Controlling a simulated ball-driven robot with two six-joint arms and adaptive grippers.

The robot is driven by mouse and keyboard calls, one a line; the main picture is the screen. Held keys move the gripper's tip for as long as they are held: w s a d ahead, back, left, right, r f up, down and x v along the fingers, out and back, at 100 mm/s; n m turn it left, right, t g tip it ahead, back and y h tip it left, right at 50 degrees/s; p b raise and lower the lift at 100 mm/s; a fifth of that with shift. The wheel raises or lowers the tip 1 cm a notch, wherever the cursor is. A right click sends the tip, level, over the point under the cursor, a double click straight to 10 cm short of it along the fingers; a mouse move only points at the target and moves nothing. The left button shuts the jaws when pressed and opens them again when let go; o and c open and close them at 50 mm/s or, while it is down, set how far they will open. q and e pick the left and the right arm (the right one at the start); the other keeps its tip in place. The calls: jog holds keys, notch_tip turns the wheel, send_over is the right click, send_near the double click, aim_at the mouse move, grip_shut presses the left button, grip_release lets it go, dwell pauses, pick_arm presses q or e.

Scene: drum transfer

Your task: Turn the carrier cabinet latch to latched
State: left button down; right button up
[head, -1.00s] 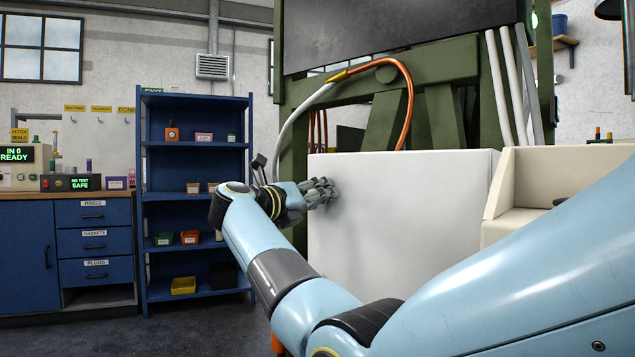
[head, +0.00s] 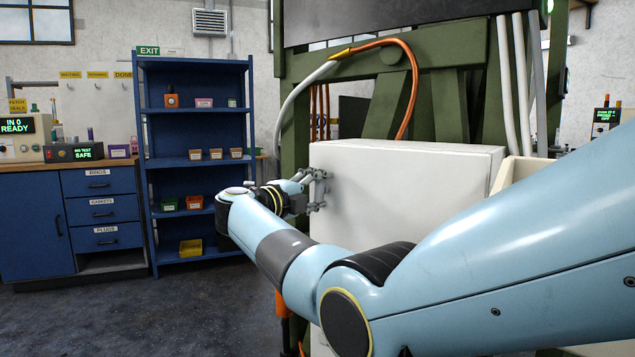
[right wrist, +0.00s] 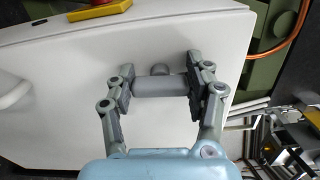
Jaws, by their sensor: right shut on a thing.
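The carrier cabinet (head: 410,195) is a plain white box with its front face towards me. Its latch (right wrist: 160,86) shows in the right wrist view as a short grey bar with a small rounded knob behind its middle, on the white face. My right gripper (head: 317,188) is at the upper left of the cabinet front. In the right wrist view the same gripper (right wrist: 160,90) has one finger pad at each end of the bar and is shut on it. The bar lies almost level across that picture. In the head view the fingers largely hide the latch. My left gripper is out of view.
A red and yellow part (right wrist: 100,8) sits near the cabinet's edge, and a white rounded handle (right wrist: 14,92) stands out at left. A green frame (head: 395,105) with an orange hose (head: 411,85) rises behind. A blue shelf (head: 195,110) stands left; the floor before it is clear.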

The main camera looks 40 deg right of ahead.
jog(key=shift+n, duration=0.6)
jog(key=o, duration=1.2)
jog(key=shift+w, duration=0.1)
jog(key=v, duration=1.2)
